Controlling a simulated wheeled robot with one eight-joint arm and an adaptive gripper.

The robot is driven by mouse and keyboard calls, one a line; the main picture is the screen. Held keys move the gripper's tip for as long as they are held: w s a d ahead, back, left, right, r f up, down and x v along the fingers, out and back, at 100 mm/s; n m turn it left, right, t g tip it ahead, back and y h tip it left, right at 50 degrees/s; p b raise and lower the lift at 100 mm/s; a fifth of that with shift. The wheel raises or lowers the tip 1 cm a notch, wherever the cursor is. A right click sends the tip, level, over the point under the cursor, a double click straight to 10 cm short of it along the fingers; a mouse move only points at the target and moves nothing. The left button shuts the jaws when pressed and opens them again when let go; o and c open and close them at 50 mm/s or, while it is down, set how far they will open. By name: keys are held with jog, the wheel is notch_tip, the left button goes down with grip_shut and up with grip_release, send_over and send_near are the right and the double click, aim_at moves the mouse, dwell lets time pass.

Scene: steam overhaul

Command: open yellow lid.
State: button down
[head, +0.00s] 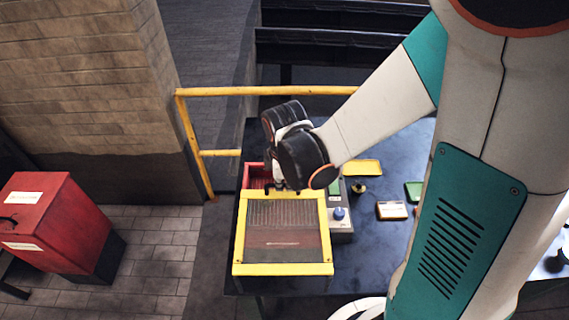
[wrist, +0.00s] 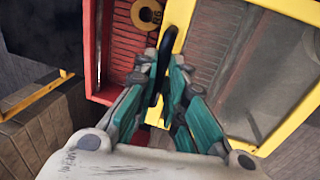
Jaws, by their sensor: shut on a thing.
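The yellow lid (head: 283,269) is a yellow frame around a dark ribbed see-through panel. Its far edge stands apart from the back of the red box (head: 253,170), and a strip of the box's inside shows there. In the wrist view the lid (wrist: 274,131) is on the right and the open red box (wrist: 98,45) on the left. My gripper (head: 279,189) is at the lid's far edge. In the wrist view my gripper (wrist: 167,70) is shut on the lid's black handle (wrist: 153,85). The fingers partly hide the handle.
A yellow ring-shaped part (wrist: 146,14) lies inside the box. A grey control unit with a blue knob (head: 340,214) stands right of the lid. A yellow tray (head: 362,167) and small items lie on the dark table (head: 375,240). A yellow rail (head: 250,91) runs behind.

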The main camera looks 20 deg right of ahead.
jog(key=shift+s+a, duration=0.25)
jog(key=shift+s, duration=0.45)
jog(key=shift+s+a, duration=0.25)
jog(key=shift+s, duration=0.4)
jog(key=c, duration=1.7)
grip_release()
jog(key=shift+o, duration=0.2)
jog(key=shift+r, duration=0.1)
notch_tip(320, 180, up, 12)
jog(key=s, duration=0.2)
jog(key=shift+s+a+f, duration=0.2)
jog(key=shift+a, duration=0.15)
